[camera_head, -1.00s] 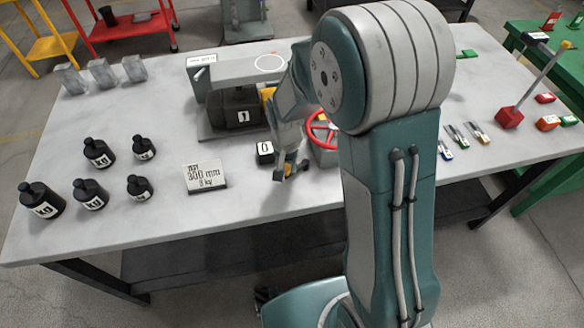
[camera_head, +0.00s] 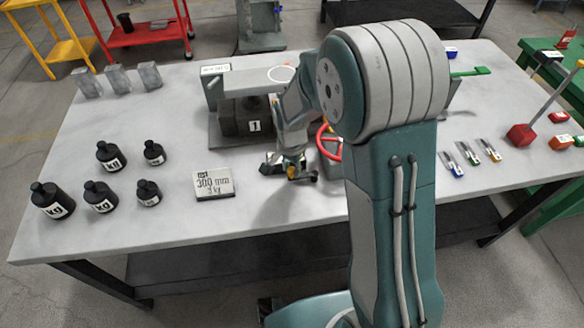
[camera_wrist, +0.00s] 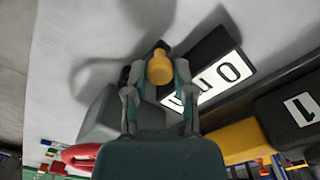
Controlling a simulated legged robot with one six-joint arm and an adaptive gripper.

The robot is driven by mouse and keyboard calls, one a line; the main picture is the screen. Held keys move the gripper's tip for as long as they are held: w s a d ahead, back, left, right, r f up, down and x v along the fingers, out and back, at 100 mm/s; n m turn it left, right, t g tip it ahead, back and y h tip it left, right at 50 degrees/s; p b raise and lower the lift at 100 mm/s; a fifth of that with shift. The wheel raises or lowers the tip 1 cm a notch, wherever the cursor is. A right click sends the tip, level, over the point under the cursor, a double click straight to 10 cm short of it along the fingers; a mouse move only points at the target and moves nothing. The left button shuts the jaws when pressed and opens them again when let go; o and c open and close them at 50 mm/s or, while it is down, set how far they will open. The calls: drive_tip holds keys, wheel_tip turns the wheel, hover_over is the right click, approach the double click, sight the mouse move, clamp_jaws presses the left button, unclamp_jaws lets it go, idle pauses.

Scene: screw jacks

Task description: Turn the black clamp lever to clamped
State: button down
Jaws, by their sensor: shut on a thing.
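In the head view my gripper (camera_head: 292,168) is low over the table, in front of the grey press and left of the red handwheel (camera_head: 328,142).
A sign plate (camera_head: 214,184) and several black weights (camera_head: 100,196) stand to the left. My arm hides part of the table right of the handwheel. The table front is clear.

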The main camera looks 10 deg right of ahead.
drive_tip(key=shift+c, duration=2.2)
unclamp_jaws()
drive_tip(key=shift+a, duration=0.1)
wheel_tip(320, 180, up, 12)
drive_tip(key=shift+w+a+f, duration=0.1)
